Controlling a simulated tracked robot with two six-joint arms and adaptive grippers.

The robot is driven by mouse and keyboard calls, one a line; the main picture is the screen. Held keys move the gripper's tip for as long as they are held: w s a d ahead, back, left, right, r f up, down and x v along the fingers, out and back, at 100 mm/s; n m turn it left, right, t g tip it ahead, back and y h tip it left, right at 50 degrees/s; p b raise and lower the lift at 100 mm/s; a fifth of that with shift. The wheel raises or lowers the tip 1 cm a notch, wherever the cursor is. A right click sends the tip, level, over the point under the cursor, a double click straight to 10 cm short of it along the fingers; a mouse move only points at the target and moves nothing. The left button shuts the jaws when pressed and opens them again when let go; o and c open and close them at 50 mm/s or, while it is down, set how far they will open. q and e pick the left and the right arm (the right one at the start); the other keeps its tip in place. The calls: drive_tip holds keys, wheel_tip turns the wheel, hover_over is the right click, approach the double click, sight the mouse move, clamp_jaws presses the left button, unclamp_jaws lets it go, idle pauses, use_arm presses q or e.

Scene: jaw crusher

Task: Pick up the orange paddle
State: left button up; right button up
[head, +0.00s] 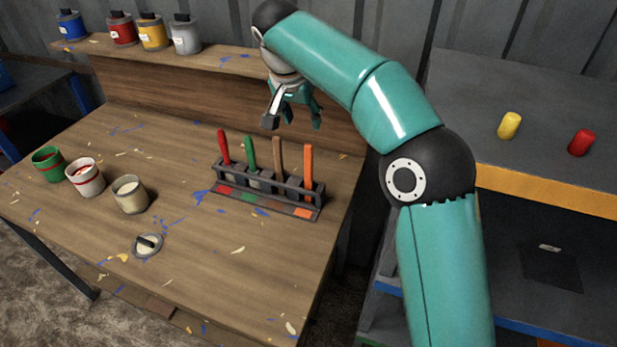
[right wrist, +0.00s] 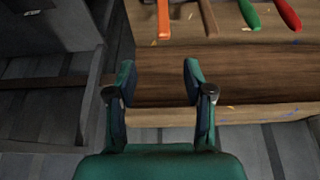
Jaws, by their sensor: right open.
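The orange paddle (head: 308,165) stands upright in the right end slot of a dark rack (head: 262,178) on the wooden workbench. Brown (head: 278,158), green (head: 250,152) and red (head: 224,147) paddles stand in the same rack to its left. My right gripper (head: 292,122) is open and empty, above and behind the rack in the head view. In the right wrist view the open fingers (right wrist: 158,85) point toward the bench, and the orange paddle (right wrist: 163,18) shows at the top edge, ahead of them and apart. My left gripper is not in view.
Several paint cans, among them a red one (head: 122,30), stand on the bench's raised shelf (head: 225,62). Three open cups, one green (head: 47,164), and a lid (head: 147,245) are on the bench's left. A dark shelf unit (head: 550,110) at right bears yellow and red cylinders.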

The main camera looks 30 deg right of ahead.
sight(307, 148)
drive_tip(key=x, duration=1)
drive_tip(key=shift+f, duration=0.1)
drive_tip(key=shift+w+a+p+x, duration=0.15)
drive_tip(key=shift+p+x, duration=0.15)
drive_tip(key=shift+x, duration=1.05)
drive_tip(key=shift+w+a+p+x, duration=0.1)
drive_tip(key=shift+p+x, duration=0.15)
drive_tip(key=shift+x, duration=1.1)
clamp_jaws()
